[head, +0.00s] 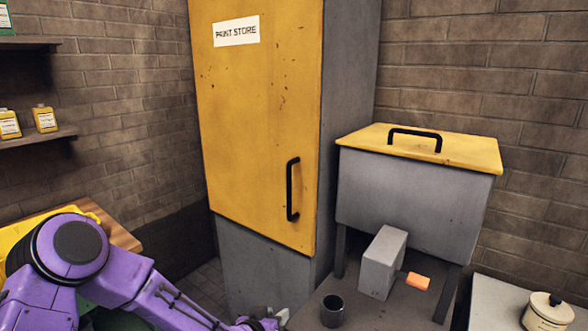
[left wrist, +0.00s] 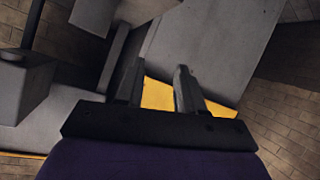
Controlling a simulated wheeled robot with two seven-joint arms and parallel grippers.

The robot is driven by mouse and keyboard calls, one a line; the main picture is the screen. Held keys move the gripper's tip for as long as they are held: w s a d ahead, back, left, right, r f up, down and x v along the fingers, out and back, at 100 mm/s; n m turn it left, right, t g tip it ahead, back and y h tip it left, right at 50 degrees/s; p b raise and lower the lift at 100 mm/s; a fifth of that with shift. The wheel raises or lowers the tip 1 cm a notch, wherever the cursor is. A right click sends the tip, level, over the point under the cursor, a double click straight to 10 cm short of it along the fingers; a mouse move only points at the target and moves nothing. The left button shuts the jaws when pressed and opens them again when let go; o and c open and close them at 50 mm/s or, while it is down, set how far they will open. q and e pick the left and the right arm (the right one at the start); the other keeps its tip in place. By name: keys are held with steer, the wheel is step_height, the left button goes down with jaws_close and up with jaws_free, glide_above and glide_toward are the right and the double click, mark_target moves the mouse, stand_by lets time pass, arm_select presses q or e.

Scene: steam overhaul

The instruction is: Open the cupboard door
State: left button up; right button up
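The cupboard has a yellow door (head: 255,110) labelled "PAINT STORE", and it looks closed. A black vertical bar handle (head: 292,190) is near its right edge. My left gripper (head: 276,317) is low at the bottom of the head view, below the handle and apart from it. In the left wrist view its two dark fingers (left wrist: 157,88) stand apart with nothing held between them. A yellow surface, apparently part of the door, shows beyond and between the fingers. The handle cannot be made out in the left wrist view. My right gripper is not in view.
A grey bin with a yellow lid (head: 470,150) stands right of the cupboard. A pot (head: 547,312) is at lower right. Shelves (head: 40,137) hang at left.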

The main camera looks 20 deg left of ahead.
arm_select(q)
steer(key=w+r+m+t+p, duration=0.1)
steer(key=w+r+t, duration=0.35)
steer(key=r, duration=0.75)
steer(key=m+t+p, duration=0.1)
steer(key=m+p, duration=0.1)
glide_toward(288, 188)
steer(key=shift+h, duration=0.4)
steer(key=w, duration=0.3)
steer(key=w+p, duration=0.1)
steer(key=w, duration=0.2)
steer(key=w+d+p, duration=0.1)
steer(key=w, duration=0.2)
steer(key=shift+w, duration=0.2)
steer(key=shift+w+d+p, duration=0.1)
steer(key=shift+w+p, duration=0.25)
steer(key=shift+w, duration=0.3)
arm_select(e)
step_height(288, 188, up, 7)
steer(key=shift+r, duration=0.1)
arm_select(q)
jaws_close()
